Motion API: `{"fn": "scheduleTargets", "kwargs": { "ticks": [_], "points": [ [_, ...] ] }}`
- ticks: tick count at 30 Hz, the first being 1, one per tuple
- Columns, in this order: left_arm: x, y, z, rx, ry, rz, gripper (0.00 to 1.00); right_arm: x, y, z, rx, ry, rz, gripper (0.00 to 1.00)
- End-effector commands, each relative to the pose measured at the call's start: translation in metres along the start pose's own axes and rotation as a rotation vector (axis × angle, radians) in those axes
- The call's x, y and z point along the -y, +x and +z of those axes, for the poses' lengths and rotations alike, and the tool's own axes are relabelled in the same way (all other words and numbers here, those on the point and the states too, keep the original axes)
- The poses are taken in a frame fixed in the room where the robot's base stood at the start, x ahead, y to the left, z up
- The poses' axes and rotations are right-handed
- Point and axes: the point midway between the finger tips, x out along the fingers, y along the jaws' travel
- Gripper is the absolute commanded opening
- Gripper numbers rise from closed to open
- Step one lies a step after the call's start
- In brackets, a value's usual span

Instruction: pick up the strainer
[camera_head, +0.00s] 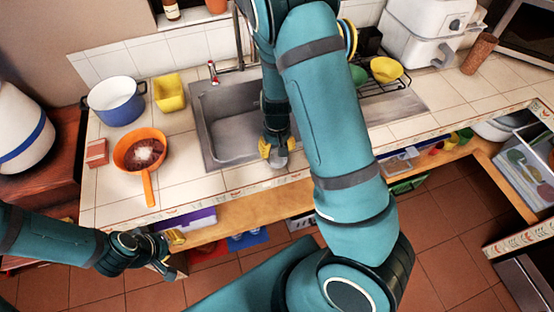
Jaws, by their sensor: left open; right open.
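I cannot clearly make out a strainer. An orange round vessel with a long handle (140,150) stands on the tiled counter (185,185) left of the sink. It has a dark reddish inside with something whitish in it, and its handle points to the counter's front edge. I cannot tell whether it is a pan or a strainer. My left gripper (174,256) is open and empty, in front of and below the counter edge, apart from the vessel. My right gripper (277,148) is open at the sink's front right edge, pointing down, well right of the vessel.
A blue-white pot (117,103), a yellow container (169,93) and a small reddish box (96,153) stand near the orange vessel. The sink (228,130) is empty where visible. A dish rack (395,83) with a yellow bowl (386,69) is right. My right arm hides the middle.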

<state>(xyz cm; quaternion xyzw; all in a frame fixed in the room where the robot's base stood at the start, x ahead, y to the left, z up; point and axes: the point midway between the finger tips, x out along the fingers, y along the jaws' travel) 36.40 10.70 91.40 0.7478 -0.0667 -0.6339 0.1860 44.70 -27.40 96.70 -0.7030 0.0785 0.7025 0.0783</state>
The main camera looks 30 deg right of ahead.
Motion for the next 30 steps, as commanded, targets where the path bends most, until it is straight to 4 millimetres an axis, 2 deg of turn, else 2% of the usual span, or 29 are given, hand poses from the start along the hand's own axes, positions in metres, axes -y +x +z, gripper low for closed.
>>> {"fn": "scheduleTargets", "kwargs": {
  "ticks": [3,6,14,15,19,20,30],
  "points": [
    [0.001,0.003,0.001,0.000,-0.001,0.000,0.34,-0.001,0.019,0.000,0.002,0.002,0.000,0.53],
    [0.002,0.004,0.001,-0.001,-0.001,0.000,0.34,0.000,0.026,0.000,0.000,0.001,-0.001,0.53],
    [0.002,0.004,0.001,-0.001,-0.001,0.000,0.34,0.000,0.028,-0.001,-0.002,0.001,-0.001,0.53],
    [0.002,0.004,0.001,-0.001,-0.001,0.000,0.34,0.000,0.028,-0.001,-0.002,0.001,-0.001,0.48],
    [0.002,0.004,0.001,-0.001,-0.001,0.000,0.34,0.000,0.028,-0.001,-0.002,0.001,-0.001,0.03],
    [0.002,0.004,0.001,-0.001,-0.001,0.000,0.34,0.000,0.028,-0.001,-0.002,0.001,-0.001,0.00],
    [0.002,0.004,0.001,-0.001,-0.001,0.000,0.34,0.000,0.027,-0.001,-0.002,0.000,-0.001,0.00]
  ]
}}
